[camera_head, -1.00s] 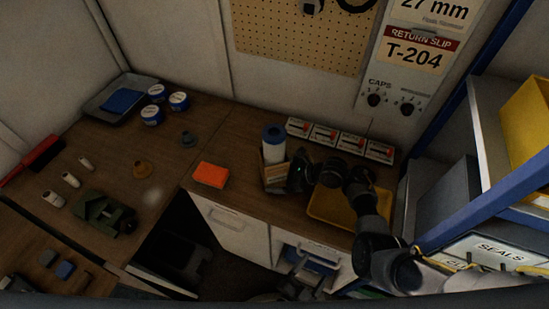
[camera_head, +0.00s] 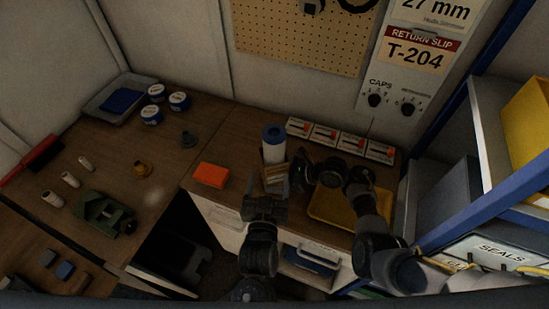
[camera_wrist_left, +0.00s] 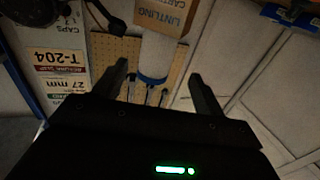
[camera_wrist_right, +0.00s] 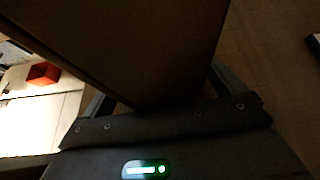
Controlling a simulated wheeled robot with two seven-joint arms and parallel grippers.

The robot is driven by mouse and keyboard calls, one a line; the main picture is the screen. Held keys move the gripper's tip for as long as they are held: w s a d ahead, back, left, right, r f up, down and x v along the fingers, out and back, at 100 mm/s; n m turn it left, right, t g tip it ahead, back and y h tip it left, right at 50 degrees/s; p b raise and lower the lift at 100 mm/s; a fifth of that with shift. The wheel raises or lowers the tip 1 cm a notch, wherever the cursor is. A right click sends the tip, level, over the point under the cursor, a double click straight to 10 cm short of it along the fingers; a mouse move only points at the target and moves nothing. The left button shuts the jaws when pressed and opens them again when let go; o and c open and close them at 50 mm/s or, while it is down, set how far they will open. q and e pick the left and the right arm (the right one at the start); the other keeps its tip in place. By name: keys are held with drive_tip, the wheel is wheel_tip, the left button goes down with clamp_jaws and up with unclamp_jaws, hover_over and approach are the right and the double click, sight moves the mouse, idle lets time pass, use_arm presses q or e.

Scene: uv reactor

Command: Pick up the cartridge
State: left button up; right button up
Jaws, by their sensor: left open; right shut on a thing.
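The cartridge, a white cylinder with a blue top (camera_head: 273,146), stands upright at a small cardboard box (camera_head: 275,180) near the back of the bench. Whether it stands in the box or behind it, I cannot tell. My right gripper (camera_head: 292,174) is shut on the cardboard box, whose brown side (camera_wrist_right: 140,45) fills much of the right wrist view. My left gripper (camera_head: 266,199) is open and empty, in front of and below the box. In the left wrist view the cartridge (camera_wrist_left: 160,50) appears upside down between the open fingers, beyond their tips, apart from them.
An orange block (camera_head: 211,175) lies left of the box. A yellow tray (camera_head: 335,210) sits under my right arm. Several small white boxes (camera_head: 325,135) line the back wall. A blue-framed shelf (camera_head: 490,205) stands at the right.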

sight(274, 132)
use_arm(q)
drive_tip(key=w, duration=0.4)
drive_tip(key=w+d, duration=0.1)
drive_tip(key=w, duration=0.6)
drive_tip(key=shift+w+d+f, duration=0.1)
drive_tip(key=shift+w+d, duration=0.15)
drive_tip(key=shift+w, duration=0.1)
use_arm(e)
drive_tip(key=shift+w, duration=0.1)
use_arm(q)
drive_tip(key=shift+c, duration=0.4)
drive_tip(key=c, duration=1.1)
wheel_tip(274, 132, up, 10)
drive_tip(key=shift+r, duration=0.1)
use_arm(e)
drive_tip(key=o, duration=0.4)
use_arm(q)
drive_tip(key=shift+s+f, duration=0.1)
drive_tip(key=shift+f, duration=4.95)
